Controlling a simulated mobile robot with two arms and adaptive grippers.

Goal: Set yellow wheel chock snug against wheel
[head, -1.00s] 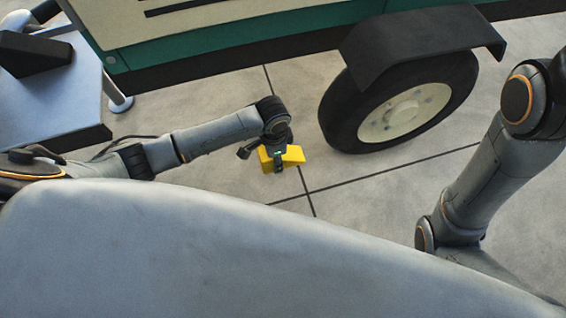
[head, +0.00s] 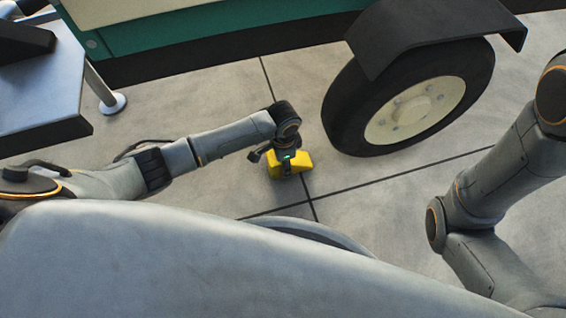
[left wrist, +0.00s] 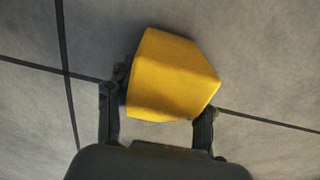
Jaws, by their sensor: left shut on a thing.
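The yellow wheel chock (head: 289,164) is in my left gripper (head: 286,158), to the left of the wheel (head: 408,105). The wheel is a black tyre with a cream hub, under a dark fender. A gap of floor shows between chock and tyre. In the left wrist view the chock (left wrist: 170,75) sits between the two fingers of my left gripper (left wrist: 158,115), which is shut on it. I cannot tell whether the chock touches the floor. My right arm shows at the right, but its gripper is out of view.
The green and cream trailer body (head: 200,30) with a dark lower edge runs across the top. A grey platform with a support foot (head: 112,103) stands at the upper left. The concrete floor (head: 370,200) around the chock is clear.

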